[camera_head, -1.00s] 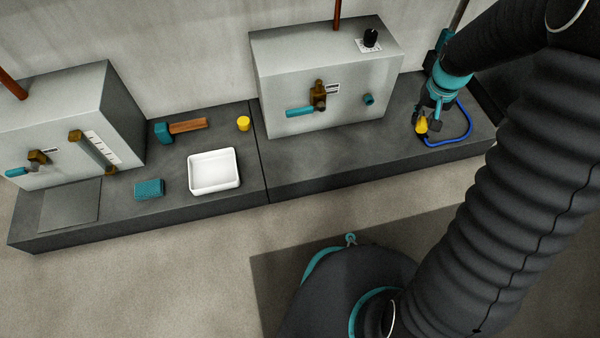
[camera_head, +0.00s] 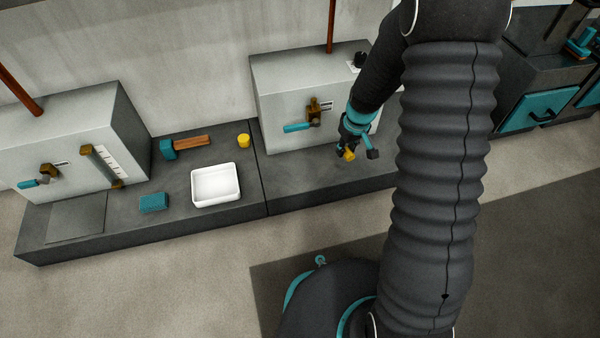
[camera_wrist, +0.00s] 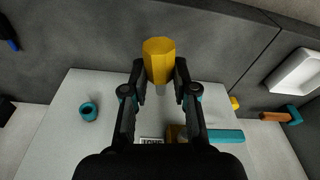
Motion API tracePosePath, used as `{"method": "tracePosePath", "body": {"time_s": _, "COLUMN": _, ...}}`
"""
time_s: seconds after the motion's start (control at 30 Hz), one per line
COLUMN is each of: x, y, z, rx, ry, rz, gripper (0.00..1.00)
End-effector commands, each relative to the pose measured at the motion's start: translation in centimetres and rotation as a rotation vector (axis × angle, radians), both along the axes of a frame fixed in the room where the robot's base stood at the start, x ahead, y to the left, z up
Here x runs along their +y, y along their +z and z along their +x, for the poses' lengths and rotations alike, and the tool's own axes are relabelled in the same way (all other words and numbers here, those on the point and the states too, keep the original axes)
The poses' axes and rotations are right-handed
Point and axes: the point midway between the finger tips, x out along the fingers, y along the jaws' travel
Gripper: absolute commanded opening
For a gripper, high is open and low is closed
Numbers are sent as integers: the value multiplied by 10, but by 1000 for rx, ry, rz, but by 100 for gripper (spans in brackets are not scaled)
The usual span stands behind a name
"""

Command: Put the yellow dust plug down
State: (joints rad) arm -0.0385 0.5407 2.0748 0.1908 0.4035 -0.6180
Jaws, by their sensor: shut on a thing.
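The yellow dust plug (camera_wrist: 158,58) is held between the fingertips of my gripper (camera_wrist: 160,82) in the wrist view. In the head view the plug (camera_head: 348,154) shows at the end of my gripper (camera_head: 355,148), in front of the right-hand grey hopper box (camera_head: 278,85). My gripper is shut on it. The plug appears to be above the dark ledge (camera_head: 310,185), apart from it. Part of the arm hides the right end of the ledge.
A white tray (camera_head: 193,196), a teal block (camera_head: 153,202), a wooden-handled teal hammer (camera_head: 190,143) and a small yellow cylinder (camera_head: 243,140) are on the left ledge. The right box carries a teal-handled valve (camera_head: 297,128). Ledge left of my gripper is clear.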

Motion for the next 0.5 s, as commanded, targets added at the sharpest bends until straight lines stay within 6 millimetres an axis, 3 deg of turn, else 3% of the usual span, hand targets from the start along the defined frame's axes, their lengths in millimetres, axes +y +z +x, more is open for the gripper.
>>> {"method": "tracePosePath", "body": {"time_s": 0.3, "x": 18, "y": -31, "z": -3, "rx": -7, "ry": 185, "rz": -9, "gripper": 0}}
{"method": "tracePosePath", "body": {"time_s": 0.5, "x": 50, "y": -52, "z": 2, "rx": -7, "ry": 195, "rz": -10, "gripper": 0}}
